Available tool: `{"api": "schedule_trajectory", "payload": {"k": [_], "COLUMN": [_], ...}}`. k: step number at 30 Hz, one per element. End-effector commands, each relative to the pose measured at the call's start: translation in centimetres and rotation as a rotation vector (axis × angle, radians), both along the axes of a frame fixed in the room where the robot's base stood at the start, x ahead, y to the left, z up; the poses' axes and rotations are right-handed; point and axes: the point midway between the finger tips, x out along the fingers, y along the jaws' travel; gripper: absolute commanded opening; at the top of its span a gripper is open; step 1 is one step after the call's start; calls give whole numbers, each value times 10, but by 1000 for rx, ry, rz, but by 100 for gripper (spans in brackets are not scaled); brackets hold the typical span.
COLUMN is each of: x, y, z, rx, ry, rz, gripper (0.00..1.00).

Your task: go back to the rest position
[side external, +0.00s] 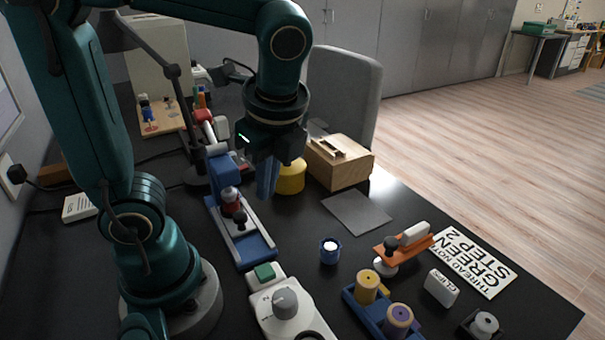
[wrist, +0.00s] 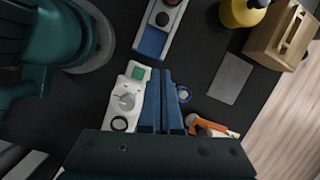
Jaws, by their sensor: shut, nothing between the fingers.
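My gripper (side external: 267,178) hangs from my teal arm above the black table, its blue fingers pointing down. The fingers are together with nothing between them. In the wrist view my gripper (wrist: 160,100) shows as two blue fingers side by side, above the table top. In the side view it is between the blue rail device (side external: 262,252) and the yellow round container (side external: 291,178), and seems apart from both. The rest position itself is not marked in either view.
A wooden box (side external: 338,168) stands behind right. A grey mat (side external: 357,212), a small blue cup (side external: 330,250), an orange tool (side external: 405,247), a blue spool holder (side external: 372,314) and a white dial device (side external: 285,308) lie in front. A lamp post (side external: 186,110) stands left of my gripper.

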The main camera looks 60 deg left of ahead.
Motion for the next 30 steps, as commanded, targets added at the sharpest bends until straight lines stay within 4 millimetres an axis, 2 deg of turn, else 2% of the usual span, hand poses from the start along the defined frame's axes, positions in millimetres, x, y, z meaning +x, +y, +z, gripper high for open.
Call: {"api": "schedule_trajectory", "payload": {"k": [6,12,15,21,30], "x": [-18,-20,-18,-11,-11], "y": [-9,-27,-34,-38,-38], "z": [7,4,2,2,2], "rx": [-187,-420,-505,-573,-573], "ry": [-310,-549,-595,-620,-621], "rz": [376,820,985,1145,1147], "gripper": [0,0,0,0,0]}}
